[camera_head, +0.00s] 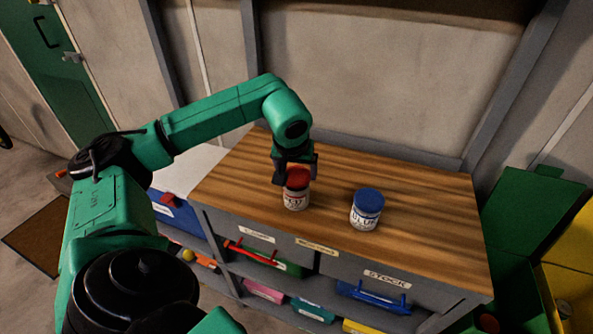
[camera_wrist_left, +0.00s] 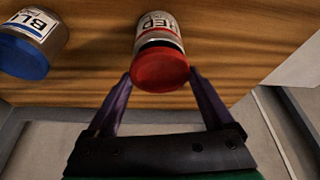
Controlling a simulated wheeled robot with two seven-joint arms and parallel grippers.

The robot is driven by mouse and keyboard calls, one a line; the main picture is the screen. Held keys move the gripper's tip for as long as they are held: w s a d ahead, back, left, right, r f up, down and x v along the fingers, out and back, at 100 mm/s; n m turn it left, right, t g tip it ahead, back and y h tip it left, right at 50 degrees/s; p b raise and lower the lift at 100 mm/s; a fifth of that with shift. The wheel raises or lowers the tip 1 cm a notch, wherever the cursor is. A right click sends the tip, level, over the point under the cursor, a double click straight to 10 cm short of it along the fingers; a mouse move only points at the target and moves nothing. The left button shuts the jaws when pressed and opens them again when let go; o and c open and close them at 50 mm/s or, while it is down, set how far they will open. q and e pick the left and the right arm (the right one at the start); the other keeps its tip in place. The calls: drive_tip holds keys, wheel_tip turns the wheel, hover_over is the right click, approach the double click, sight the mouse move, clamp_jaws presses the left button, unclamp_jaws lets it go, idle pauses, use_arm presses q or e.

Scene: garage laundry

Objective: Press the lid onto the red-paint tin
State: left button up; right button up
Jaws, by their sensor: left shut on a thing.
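The red-paint tin (camera_head: 295,200) stands upright on the wooden worktop, its white label facing me. It also shows in the left wrist view (camera_wrist_left: 158,22) with "RED" on the label. My left gripper (camera_head: 296,177) points down over the tin and is shut on the red lid (camera_wrist_left: 160,72), one finger on each side. The lid is in line with the tin's top. A dark band shows between lid and label; I cannot tell whether the lid is fully seated. My right gripper is not in view.
A blue-lidded tin (camera_head: 366,209) stands to the right of the red one; it also shows in the left wrist view (camera_wrist_left: 30,45). The wooden worktop (camera_head: 430,220) is otherwise clear. Labelled drawers and a shelf with coloured items are below. Green and yellow bins (camera_head: 515,225) stand at right.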

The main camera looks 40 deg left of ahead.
use_arm(q)
drive_tip(key=shift+f+b, duration=0.3)
drive_tip(key=shift+f, duration=0.35)
idle(0.8)
drive_tip(key=o, duration=1)
drive_tip(key=shift+o, duration=0.2)
drive_tip(key=shift+r+p, duration=3.1)
drive_tip(key=shift+r, duration=0.5)
drive_tip(key=shift+c, duration=0.3)
clamp_jaws()
